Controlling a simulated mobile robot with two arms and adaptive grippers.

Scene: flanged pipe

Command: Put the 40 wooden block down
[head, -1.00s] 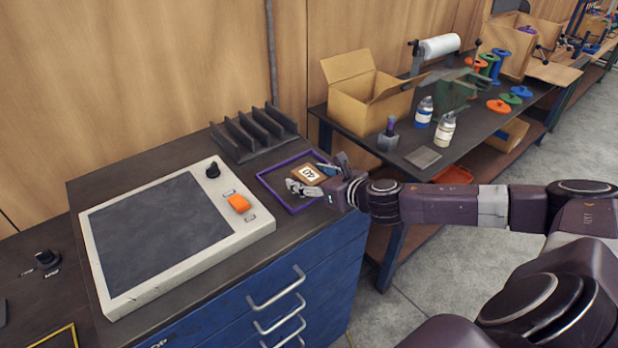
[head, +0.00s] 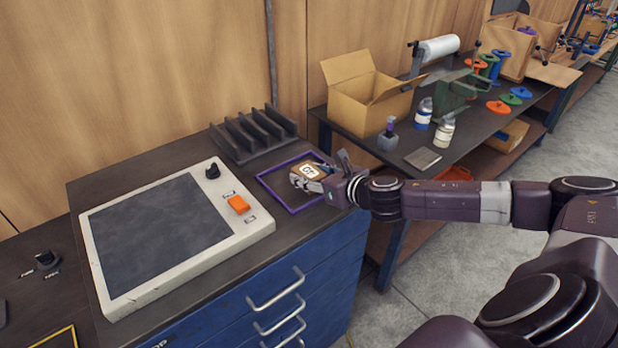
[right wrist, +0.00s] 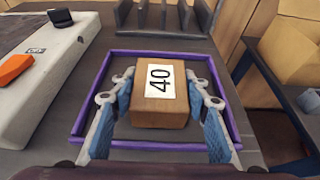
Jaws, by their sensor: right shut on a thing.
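The 40 wooden block (head: 311,169) is a small brown block with a white label on top. In the right wrist view the block (right wrist: 160,108) is level with the label "40" facing the camera. My right gripper (head: 312,176) is shut on it, with one blue-padded finger on each side; the same gripper (right wrist: 160,100) shows from above in the wrist view. The block is within the outline of a purple square frame (head: 290,210) on the cabinet top. I cannot tell whether its underside touches the surface. My left gripper is not in view.
A grey device with a dark panel (head: 160,230) and an orange switch (head: 238,204) lies left of the frame. A black slotted rack (head: 254,133) stands behind. A bench at right holds an open cardboard box (head: 350,95) and bottles (head: 444,130).

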